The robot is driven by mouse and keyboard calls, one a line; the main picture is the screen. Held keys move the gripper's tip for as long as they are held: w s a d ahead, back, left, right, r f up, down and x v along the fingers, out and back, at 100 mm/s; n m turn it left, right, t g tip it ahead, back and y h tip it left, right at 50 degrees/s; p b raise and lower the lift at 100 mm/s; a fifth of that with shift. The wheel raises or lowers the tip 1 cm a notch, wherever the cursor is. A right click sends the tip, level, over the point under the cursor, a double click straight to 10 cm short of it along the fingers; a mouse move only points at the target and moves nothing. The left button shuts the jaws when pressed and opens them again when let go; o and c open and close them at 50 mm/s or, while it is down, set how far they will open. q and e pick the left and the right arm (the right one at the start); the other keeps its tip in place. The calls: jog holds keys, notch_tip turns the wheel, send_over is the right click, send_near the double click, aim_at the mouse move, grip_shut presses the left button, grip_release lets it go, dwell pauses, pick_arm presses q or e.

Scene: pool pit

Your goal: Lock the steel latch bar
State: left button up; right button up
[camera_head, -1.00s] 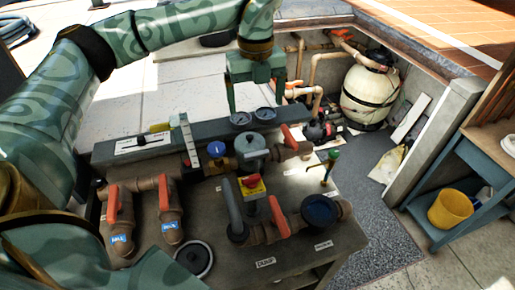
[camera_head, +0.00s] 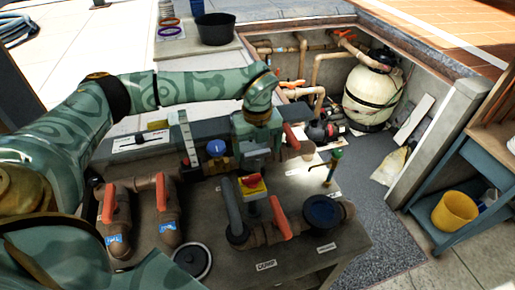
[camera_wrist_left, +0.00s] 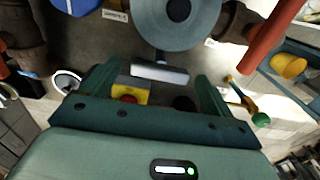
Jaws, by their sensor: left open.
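My left gripper (camera_head: 257,152) is over the back middle of the pipe bench, pointing down, and covers most of a grey round fitting there. In the left wrist view the open fingers (camera_wrist_left: 155,92) stand wide apart. A short pale steel bar (camera_wrist_left: 160,73) at the edge of the grey round fitting (camera_wrist_left: 178,20) shows ahead, between the fingers' lines; it looks like the latch bar. I see no clear grip on it, and contact cannot be told. A yellow plate with a red knob (camera_wrist_left: 130,95) shows near the left finger. My right gripper is not in view.
Orange valve handles (camera_head: 111,204) and (camera_head: 280,218), a red-and-yellow switch (camera_head: 252,184) and a brass tap with a green top (camera_head: 332,162) crowd the bench. A white filter tank (camera_head: 371,97) stands in the pit. A yellow bucket (camera_head: 454,210) sits on the right shelf.

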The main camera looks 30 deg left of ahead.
pick_arm(q)
jog(key=shift+f, duration=0.15)
jog(key=c, duration=1)
